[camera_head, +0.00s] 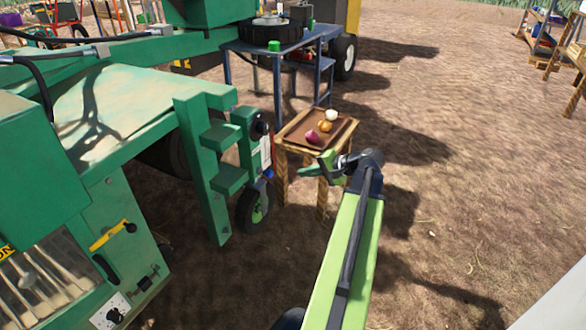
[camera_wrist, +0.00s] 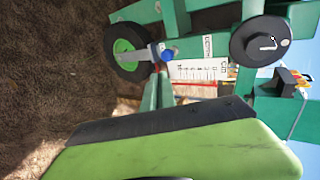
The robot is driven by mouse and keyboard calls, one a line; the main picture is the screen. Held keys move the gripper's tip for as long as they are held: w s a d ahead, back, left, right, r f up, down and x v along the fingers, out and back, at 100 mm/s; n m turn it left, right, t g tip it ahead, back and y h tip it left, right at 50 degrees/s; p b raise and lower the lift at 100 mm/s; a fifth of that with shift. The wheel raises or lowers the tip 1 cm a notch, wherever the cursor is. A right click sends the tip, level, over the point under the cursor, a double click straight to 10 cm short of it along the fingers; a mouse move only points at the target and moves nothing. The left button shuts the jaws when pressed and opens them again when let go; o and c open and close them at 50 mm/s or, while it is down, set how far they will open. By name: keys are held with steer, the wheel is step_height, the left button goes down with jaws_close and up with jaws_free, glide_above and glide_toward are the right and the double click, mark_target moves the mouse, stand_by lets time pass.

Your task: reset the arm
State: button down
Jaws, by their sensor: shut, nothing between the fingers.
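My green arm (camera_head: 354,245) reaches forward from the bottom of the head view. My gripper (camera_head: 304,172) is at its end, pointing left, in front of the small wooden table in the picture. It is shut and holds nothing. In the wrist view a large green gripper part with a dark edge (camera_wrist: 165,125) fills the lower part.
A brown tray (camera_head: 291,137) on the wooden table (camera_head: 282,149) holds a purple onion (camera_head: 312,136), a yellow onion (camera_head: 325,126) and a white onion (camera_head: 331,115). A green machine (camera_head: 110,110) with a small wheel (camera_head: 252,208) stands left. Open soil (camera_head: 470,180) lies right.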

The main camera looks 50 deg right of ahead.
steer(key=shift+v, duration=0.8)
